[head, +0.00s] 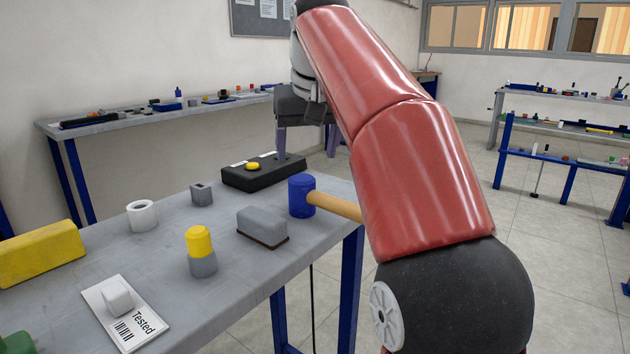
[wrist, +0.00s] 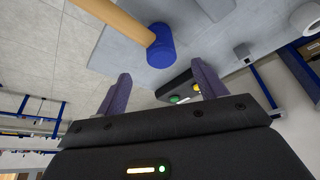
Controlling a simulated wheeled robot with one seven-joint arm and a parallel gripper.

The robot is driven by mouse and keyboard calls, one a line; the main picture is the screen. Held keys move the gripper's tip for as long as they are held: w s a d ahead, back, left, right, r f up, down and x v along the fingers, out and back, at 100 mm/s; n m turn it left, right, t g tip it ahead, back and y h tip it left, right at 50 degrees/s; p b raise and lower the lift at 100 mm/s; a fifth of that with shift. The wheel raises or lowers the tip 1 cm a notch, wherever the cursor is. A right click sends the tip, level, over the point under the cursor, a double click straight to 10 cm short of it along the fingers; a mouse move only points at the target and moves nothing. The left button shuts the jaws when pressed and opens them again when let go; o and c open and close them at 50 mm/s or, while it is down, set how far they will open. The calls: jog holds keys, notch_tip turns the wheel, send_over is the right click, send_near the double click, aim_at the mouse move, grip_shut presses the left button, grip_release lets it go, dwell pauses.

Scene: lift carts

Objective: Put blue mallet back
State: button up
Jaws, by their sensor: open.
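The blue mallet has a blue cylindrical head (head: 301,196) and a wooden handle (head: 338,206). Its head is at the right edge of the grey table (head: 160,270), and the handle sticks out past the edge, partly hidden by my arm. In the wrist view the mallet head (wrist: 160,50) lies ahead of the fingertips, with the handle running to the upper left. My gripper (head: 307,150) is open and empty, fingers pointing down, behind the mallet in the head view. Its purple fingers (wrist: 160,78) are apart, and neither touches the mallet.
A black box (head: 285,177) with a yellow button stands behind the mallet. A grey block (head: 262,230), a yellow-topped cylinder (head: 200,250), a white ring (head: 142,216), a small grey holder (head: 201,196) and a yellow block (head: 40,255) stand on the table.

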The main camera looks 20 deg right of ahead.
jog(key=s+f+t, duration=0.1)
jog(key=s+f, duration=2.3)
jog(key=f, duration=0.3)
jog(key=shift+s+f, duration=0.15)
jog(key=shift+s, duration=0.05)
jog(key=shift+c, duration=0.4)
